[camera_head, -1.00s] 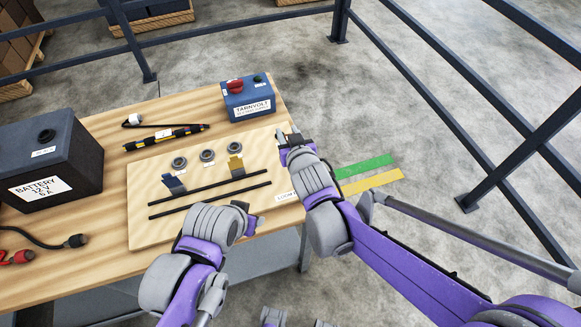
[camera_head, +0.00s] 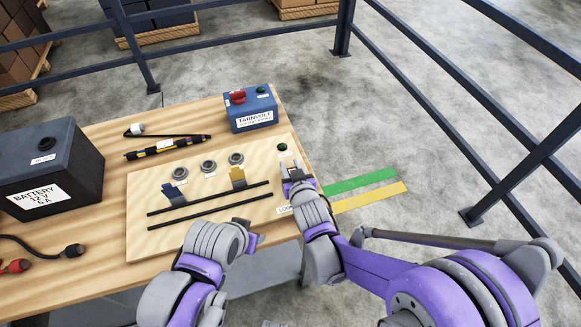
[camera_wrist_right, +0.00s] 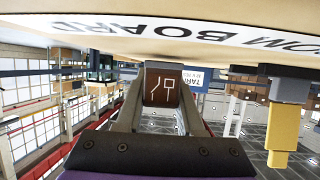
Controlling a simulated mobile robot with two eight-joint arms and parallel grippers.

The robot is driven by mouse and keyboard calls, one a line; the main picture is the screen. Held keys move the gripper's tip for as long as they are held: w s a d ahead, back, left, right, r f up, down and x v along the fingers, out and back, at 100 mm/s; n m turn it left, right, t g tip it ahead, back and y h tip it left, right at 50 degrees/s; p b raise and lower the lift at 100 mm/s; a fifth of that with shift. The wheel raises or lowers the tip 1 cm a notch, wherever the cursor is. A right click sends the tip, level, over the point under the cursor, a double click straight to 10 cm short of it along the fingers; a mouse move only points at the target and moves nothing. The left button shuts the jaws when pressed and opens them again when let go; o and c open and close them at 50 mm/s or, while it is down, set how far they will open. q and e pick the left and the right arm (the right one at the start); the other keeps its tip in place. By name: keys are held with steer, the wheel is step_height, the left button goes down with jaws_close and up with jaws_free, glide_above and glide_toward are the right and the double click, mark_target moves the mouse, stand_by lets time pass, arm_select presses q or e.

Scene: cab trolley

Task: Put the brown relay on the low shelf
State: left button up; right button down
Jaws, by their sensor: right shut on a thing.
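The brown relay (camera_wrist_right: 163,85), with a white symbol on its face, sits between the fingers of my right gripper in the right wrist view. My right gripper (camera_head: 292,174) is shut on it, at the right end of the loom board (camera_head: 145,240). In the head view the relay is not clearly visible. My left gripper (camera_head: 254,241) hangs by the table's front edge; its finger opening is not clear. A grey surface (camera_head: 268,268), apparently the low shelf, shows under the table, partly behind my arms.
The board carries several round grey parts, a blue clip (camera_head: 174,192), a yellow clip (camera_head: 238,179) and a green button (camera_head: 282,147). A battery (camera_head: 50,165) and a Tarnvolt box (camera_head: 250,108) stand on the table. Floor to the right is clear up to the railing.

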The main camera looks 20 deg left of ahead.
arm_select(q)
steer(key=shift+f, duration=0.1)
arm_select(e)
steer(key=shift+f, duration=0.15)
arm_select(q)
steer(key=shift+f, duration=0.15)
arm_select(e)
steer(key=shift+f, duration=0.15)
steer(key=c, duration=0.5)
jaws_free()
arm_select(q)
steer(key=shift+r, duration=0.4)
arm_select(e)
steer(key=shift+r, duration=0.2)
arm_select(q)
steer(key=shift+f, duration=0.25)
arm_select(e)
steer(key=v, duration=1)
steer(key=shift+s+d+r, duration=0.1)
steer(key=shift+s+d, duration=0.2)
